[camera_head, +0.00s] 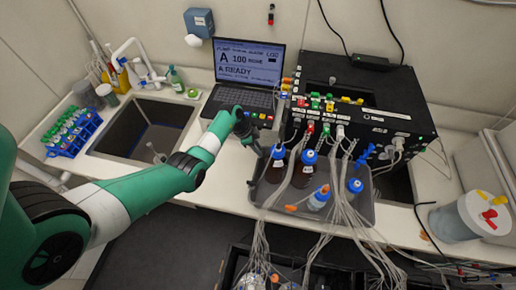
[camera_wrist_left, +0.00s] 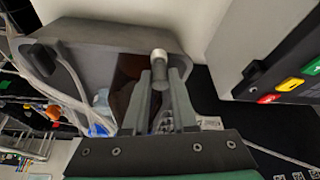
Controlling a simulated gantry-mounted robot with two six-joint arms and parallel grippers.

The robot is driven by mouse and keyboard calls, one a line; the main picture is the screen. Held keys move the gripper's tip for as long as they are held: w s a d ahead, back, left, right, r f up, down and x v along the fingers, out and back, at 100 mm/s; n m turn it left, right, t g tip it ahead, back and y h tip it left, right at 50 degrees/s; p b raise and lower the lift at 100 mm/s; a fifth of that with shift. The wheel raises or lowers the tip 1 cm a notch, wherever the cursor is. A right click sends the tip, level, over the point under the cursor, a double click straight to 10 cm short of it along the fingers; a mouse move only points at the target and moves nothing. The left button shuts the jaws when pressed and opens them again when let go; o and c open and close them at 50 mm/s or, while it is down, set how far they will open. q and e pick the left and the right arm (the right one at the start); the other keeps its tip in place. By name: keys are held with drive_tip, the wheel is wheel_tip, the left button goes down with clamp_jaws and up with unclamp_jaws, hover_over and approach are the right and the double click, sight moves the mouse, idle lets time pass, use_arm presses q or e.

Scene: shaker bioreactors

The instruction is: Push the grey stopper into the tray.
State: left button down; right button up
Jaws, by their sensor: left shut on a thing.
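The grey tray (camera_head: 285,213) sits on the counter in front of the black box and holds several blue-capped bottles (camera_head: 319,198). In the left wrist view the tray (camera_wrist_left: 105,32) lies behind the fingers. My left gripper (camera_head: 257,154) is at the tray's left back edge. In the wrist view its fingers (camera_wrist_left: 160,75) are shut on a narrow grey cylinder with a pale end (camera_wrist_left: 159,55), which looks like the grey stopper. The stopper cannot be made out in the head view. Whether it touches the tray is unclear. My right gripper is not in view.
A laptop (camera_head: 249,62) stands behind the gripper. The black box (camera_head: 350,95) with coloured connectors is at the back right. Loose tubes (camera_head: 345,215) hang over the tray's front. A sink (camera_head: 150,128) and a blue tube rack (camera_head: 72,133) are at left.

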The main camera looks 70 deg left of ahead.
use_arm(q)
drive_tip(key=shift+f, duration=0.45)
drive_tip(key=c, duration=0.6)
unclamp_jaws()
drive_tip(key=shift+c, duration=0.2)
drive_tip(key=shift+r, duration=0.1)
drive_tip(key=shift+s+r, duration=0.15)
drive_tip(key=shift+r, duration=0.2)
drive_tip(key=p+v, duration=0.3)
drive_tip(key=v, duration=0.7)
drive_tip(key=shift+s+r+p, duration=0.15)
drive_tip(key=shift+r+p, duration=0.2)
drive_tip(key=shift+a, duration=0.1)
